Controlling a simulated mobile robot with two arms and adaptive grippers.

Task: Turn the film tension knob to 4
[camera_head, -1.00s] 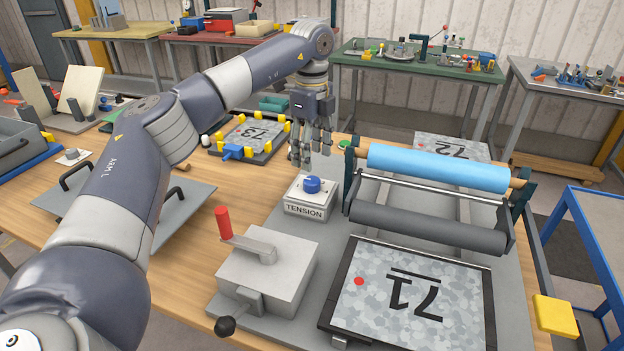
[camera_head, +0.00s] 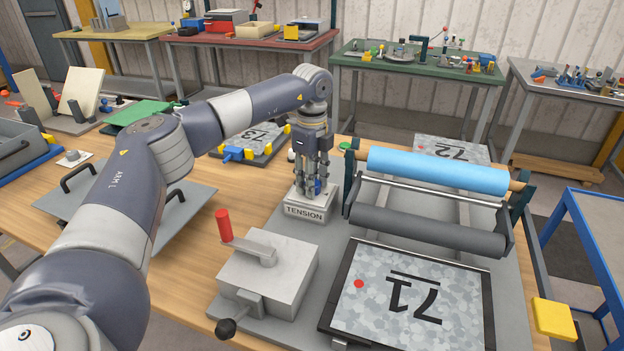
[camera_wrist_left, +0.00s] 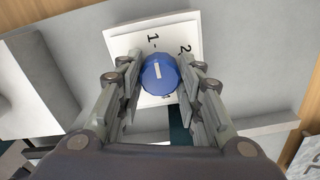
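The blue film tension knob (camera_wrist_left: 158,74) sits on a white dial plate (camera_wrist_left: 128,42) on top of the grey box labelled TENSION (camera_head: 304,211). The knob has a short white mark, about upright in the left wrist view. The digits 1 and 2 show beyond it; the rest of the scale is largely hidden. My left gripper (camera_wrist_left: 160,70) points down over the box, its fingers on either side of the knob. They look open, with a narrow gap to the knob. In the head view the left gripper (camera_head: 313,190) mostly covers the knob. My right gripper is not in view.
Right of the box is the blue film roll (camera_head: 438,170) above a dark roller (camera_head: 428,228). A yellow pad (camera_head: 555,317) lies at the right.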

